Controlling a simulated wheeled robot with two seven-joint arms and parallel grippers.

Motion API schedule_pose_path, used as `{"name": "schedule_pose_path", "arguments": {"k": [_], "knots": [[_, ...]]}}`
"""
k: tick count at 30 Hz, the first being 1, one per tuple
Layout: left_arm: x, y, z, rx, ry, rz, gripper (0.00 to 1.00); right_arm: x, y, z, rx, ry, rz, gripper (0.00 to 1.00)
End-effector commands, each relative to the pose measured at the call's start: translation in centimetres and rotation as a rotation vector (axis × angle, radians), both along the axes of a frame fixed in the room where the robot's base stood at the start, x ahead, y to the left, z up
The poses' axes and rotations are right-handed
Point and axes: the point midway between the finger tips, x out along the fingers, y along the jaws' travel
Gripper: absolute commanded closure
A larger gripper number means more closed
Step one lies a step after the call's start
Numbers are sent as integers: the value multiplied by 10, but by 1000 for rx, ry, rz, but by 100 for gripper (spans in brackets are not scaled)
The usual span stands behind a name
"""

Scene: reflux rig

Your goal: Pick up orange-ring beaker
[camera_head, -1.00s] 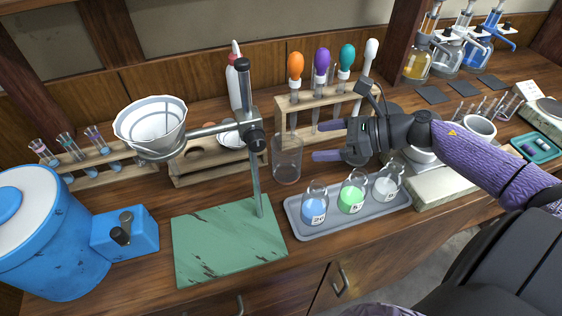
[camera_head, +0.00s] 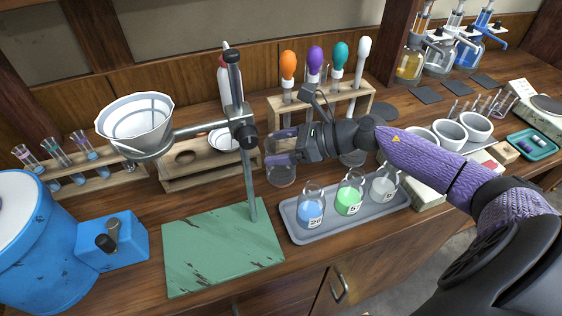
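A clear glass beaker (camera_head: 281,177) stands on the wooden bench, left of the grey tray. No orange ring can be made out on it; its upper part is hidden behind my gripper. My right gripper (camera_head: 281,146) reaches in from the right with its purple fingers apart. The fingers overlap the beaker in the picture, one near its rim and one lower. I cannot tell whether they touch the glass. My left gripper is not in view.
A grey tray (camera_head: 290,211) holds blue, green and clear flasks. A stand pole (camera_head: 249,180) with a funnel (camera_head: 137,122) rises from a green base (camera_head: 222,262) close left of the beaker. A dropper rack (camera_head: 370,94) stands behind.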

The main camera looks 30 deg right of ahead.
Motion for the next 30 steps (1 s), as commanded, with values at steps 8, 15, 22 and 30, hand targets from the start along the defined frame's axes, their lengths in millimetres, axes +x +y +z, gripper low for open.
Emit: {"name": "schedule_pose_path", "arguments": {"k": [8,15,22,30], "knots": [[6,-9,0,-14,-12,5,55,0,0,0,0,0,0,72],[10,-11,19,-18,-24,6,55,0,0,53,-4,-6,2,72],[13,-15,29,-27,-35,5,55,0,0,97,-2,-3,0,72],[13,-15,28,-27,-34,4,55,0,0,100,1,0,0,72]]}}
